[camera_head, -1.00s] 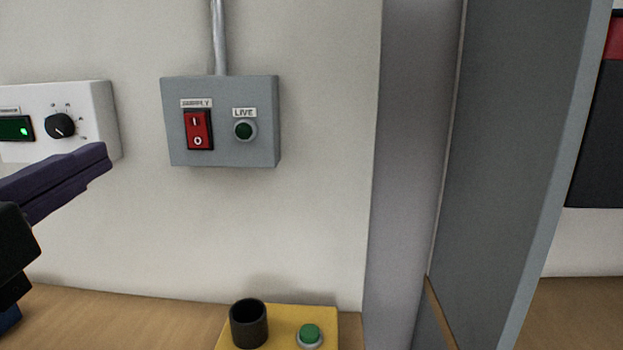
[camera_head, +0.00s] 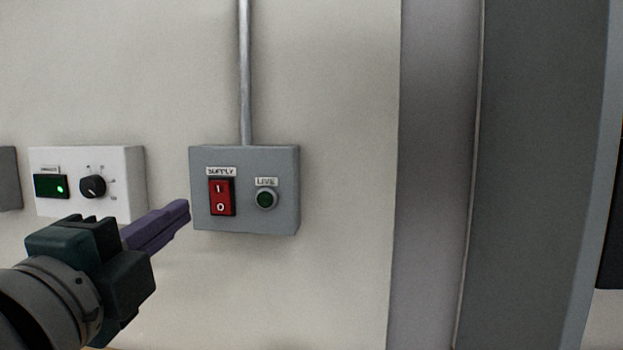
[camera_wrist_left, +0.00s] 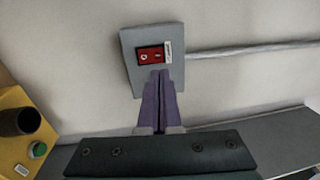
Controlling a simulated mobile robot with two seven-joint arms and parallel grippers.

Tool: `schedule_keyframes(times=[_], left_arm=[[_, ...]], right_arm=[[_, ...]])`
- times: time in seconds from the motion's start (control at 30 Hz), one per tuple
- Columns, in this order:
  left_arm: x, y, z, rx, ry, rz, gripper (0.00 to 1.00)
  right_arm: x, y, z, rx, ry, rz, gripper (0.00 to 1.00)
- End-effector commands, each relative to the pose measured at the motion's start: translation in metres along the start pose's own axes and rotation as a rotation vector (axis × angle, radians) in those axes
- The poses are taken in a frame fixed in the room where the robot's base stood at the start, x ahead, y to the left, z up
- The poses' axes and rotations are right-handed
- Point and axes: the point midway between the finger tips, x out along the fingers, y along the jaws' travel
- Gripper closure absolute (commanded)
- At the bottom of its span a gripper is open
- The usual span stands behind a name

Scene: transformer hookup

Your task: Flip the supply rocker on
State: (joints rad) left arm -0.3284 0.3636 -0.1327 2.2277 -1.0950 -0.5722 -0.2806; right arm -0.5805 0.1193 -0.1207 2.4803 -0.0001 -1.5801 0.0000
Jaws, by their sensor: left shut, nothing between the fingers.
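The red supply rocker (camera_head: 222,197), marked I above O, sits on a grey wall box (camera_head: 246,226) under a "SUPPLY" label. A round dark green lamp (camera_head: 266,199) labelled "LIVE" is beside it and looks unlit. My left gripper (camera_head: 184,209) is shut and empty, its purple fingers just left of the box, apart from the rocker in the head view. In the left wrist view the closed fingertips (camera_wrist_left: 160,74) point at the box, close to the rocker (camera_wrist_left: 151,54). The lamp is hidden there. My right gripper is not in view.
A white box (camera_head: 122,169) with a lit green display (camera_head: 52,186) and a black knob (camera_head: 92,187) is left of the supply box. A conduit (camera_head: 245,80) runs up from the box. A grey upright panel (camera_head: 435,180) stands right.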

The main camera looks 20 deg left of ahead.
Motion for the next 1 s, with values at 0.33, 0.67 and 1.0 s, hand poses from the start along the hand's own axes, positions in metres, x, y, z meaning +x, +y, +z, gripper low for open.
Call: schedule_keyframes(times=[0.33, 0.67, 1.0], left_arm=[[0.063, -0.002, 0.0, 0.001, 0.0, -0.001, 1.0], [0.078, 0.001, 0.0, 0.0, 0.0, 0.002, 1.0], [0.08, -0.005, 0.0, -0.001, 0.0, 0.021, 1.0]], right_arm=[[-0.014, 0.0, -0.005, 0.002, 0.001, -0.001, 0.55], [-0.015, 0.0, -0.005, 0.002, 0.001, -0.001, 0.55], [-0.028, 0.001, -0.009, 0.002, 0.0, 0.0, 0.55]])
